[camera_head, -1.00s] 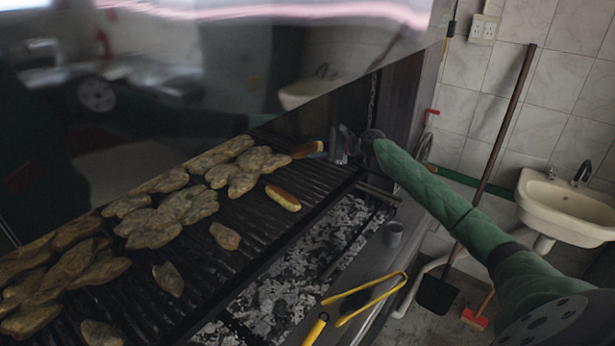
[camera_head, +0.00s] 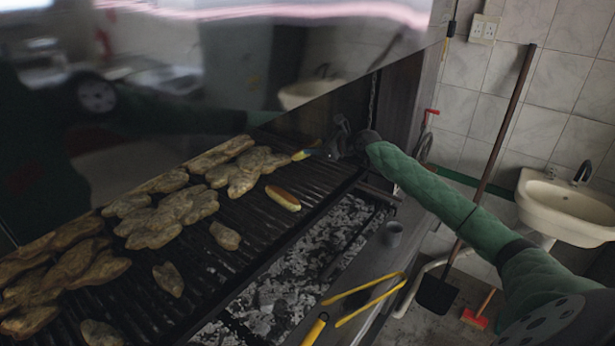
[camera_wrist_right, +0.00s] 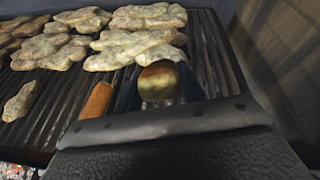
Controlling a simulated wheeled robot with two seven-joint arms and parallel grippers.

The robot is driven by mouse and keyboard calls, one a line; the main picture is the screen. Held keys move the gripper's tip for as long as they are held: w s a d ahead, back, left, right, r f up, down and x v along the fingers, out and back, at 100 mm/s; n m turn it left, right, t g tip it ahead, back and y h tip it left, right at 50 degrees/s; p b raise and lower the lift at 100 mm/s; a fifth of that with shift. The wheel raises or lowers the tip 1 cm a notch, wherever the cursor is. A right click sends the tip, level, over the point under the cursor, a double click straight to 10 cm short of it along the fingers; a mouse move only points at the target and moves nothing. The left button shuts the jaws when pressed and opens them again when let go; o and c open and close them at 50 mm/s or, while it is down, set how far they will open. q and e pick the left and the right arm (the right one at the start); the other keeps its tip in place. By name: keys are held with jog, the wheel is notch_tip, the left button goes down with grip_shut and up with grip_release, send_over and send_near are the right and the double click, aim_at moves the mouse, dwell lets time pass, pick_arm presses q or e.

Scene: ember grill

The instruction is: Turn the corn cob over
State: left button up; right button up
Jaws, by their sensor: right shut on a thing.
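My right gripper (camera_head: 323,150) is at the far right end of the grill grate, shut on a corn cob (camera_head: 303,154). The cob sticks out to the left of the jaws, and the side that shows is yellow. In the right wrist view the cob (camera_wrist_right: 158,83) shows end-on between the fingers, yellowish with a darker brown upper part. I cannot tell whether it touches the grate. A second, similar cob (camera_head: 283,198) lies on the grate nearer the front, brown on top and yellow below; it also shows in the wrist view (camera_wrist_right: 97,101). My left gripper is not in view.
Several pieces of meat (camera_head: 160,220) cover the left and back of the grate (camera_head: 255,240). A hood (camera_head: 230,60) hangs low above. The grate around the second cob is clear.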

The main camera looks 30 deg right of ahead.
jog(key=shift+a+r+m+h, duration=0.15)
jog(key=shift+m+h, duration=0.45)
jog(key=shift+m, duration=0.8)
jog(key=shift+w+a+f, duration=0.15)
jog(key=shift+w+f, duration=0.35)
jog(key=shift+f, duration=0.15)
jog(key=f, duration=0.1)
jog(key=w+f, duration=0.1)
jog(key=shift+a+f, duration=0.15)
jog(key=shift+f, duration=0.75)
jog(key=o, duration=0.6)
jog(key=o, duration=0.5)
